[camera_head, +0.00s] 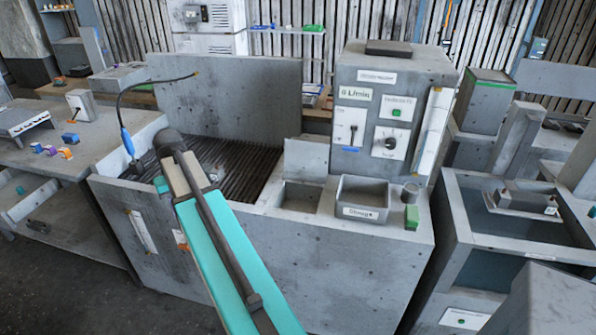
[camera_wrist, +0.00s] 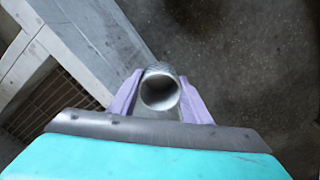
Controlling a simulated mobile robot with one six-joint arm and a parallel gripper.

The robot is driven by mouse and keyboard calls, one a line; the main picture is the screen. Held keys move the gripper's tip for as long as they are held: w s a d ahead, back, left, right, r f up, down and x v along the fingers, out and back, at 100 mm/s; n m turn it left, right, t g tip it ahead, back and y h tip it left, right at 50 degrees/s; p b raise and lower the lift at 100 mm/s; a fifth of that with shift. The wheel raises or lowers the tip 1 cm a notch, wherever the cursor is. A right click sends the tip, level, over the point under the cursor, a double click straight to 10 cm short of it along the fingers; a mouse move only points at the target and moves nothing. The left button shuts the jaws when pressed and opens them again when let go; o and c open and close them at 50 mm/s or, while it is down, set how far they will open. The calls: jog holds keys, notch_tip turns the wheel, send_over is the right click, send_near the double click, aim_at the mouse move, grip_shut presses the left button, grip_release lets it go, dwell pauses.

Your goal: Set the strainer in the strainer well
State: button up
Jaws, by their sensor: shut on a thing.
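My gripper (camera_wrist: 160,88) has its two purple fingers closed on either side of a grey, hollow cylinder, which I take to be the strainer (camera_wrist: 159,75). Its open round end faces the wrist camera. In the head view my arm reaches over the left part of the basin with the dark grate (camera_head: 235,165); the fingers and strainer are hidden there. The strainer appears beyond the housing edge, against the floor, in the wrist view. The strainer well is not clearly identifiable. A rectangular recess (camera_head: 300,196) and a small round cup (camera_head: 410,191) sit on the housing top.
A labelled grey bin (camera_head: 362,198) and a green block (camera_head: 411,217) stand at the housing's front right. A control box (camera_head: 390,110) rises behind them. A thin hose with a blue handle (camera_head: 128,143) arches at the basin's left. A bench (camera_head: 85,125) with small blocks stands left.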

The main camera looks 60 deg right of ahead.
jog(key=s+d+m+p, duration=0.1)
jog(key=s+d, duration=0.1)
jog(key=d, duration=0.3)
jog(key=s+d+r+m+p, duration=0.1)
jog(key=s+d, duration=0.2)
jog(key=d, duration=0.3)
jog(key=s+d+m+p, duration=0.1)
jog(key=s+d, duration=0.2)
jog(key=d, duration=0.3)
jog(key=shift+d+r, duration=0.2)
jog(key=shift+r, duration=0.2)
jog(key=s+d+m+p, duration=0.3)
jog(key=s+d, duration=0.9)
jog(key=d, duration=0.2)
jog(key=shift+s+r, duration=0.25)
jog(key=shift+r, duration=0.2)
jog(key=shift+f, duration=0.2)
jog(key=shift+f+b, duration=1.3)
jog(key=shift+f, duration=0.45)
jog(key=shift+a+p, duration=0.1)
jog(key=shift+p, duration=0.2)
jog(key=shift+f+b, duration=1.2)
jog(key=shift+f, duration=2)
